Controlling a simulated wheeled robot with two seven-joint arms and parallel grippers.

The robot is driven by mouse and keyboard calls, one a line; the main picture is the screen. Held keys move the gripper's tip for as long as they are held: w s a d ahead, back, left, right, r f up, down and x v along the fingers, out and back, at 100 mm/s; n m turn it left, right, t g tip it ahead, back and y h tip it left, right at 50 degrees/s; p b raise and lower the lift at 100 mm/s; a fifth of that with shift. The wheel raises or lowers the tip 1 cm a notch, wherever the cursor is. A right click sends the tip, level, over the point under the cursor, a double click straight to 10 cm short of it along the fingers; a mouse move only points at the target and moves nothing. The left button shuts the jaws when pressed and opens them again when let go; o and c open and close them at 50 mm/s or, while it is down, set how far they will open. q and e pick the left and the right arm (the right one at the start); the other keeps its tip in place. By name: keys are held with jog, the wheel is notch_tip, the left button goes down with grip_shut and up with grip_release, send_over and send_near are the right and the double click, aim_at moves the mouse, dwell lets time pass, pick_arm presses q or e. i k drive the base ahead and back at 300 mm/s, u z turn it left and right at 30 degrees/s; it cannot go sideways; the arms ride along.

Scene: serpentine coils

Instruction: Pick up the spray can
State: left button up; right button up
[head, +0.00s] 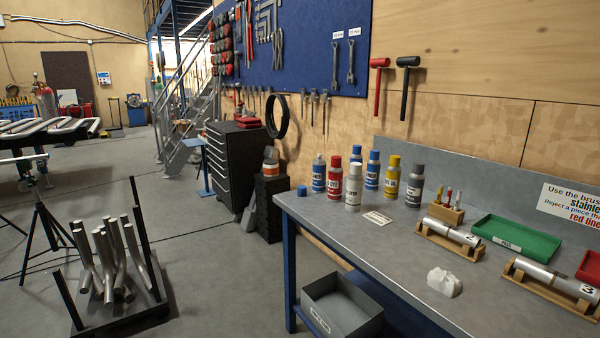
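Several spray cans stand upright in a cluster at the far left end of the workbench (400,230). They are a blue can with a pale top (319,176), a red can (335,178), a white can (353,190), a blue can with a blue cap (372,172), a yellow can (392,178) and a dark grey can (415,188). A loose blue cap (302,191) lies left of them. An orange and grey can (270,158) stands apart on a black crate (269,205) beyond the bench. Neither of my grippers is in view.
A small label card (377,218), brush holder (445,214), pipes in wooden cradles (450,234), a green tray (515,240) and a crumpled white cloth (443,283) lie on the bench. A grey bin (342,305) is below. A pipe rack (115,270) stands left; floor between is clear.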

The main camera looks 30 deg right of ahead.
aim_at(319, 164)
jog(key=z, duration=0.2)
jog(key=i, duration=0.8)
jog(key=z, duration=1.35)
jog(key=i, duration=0.7)
jog(key=z, duration=0.7)
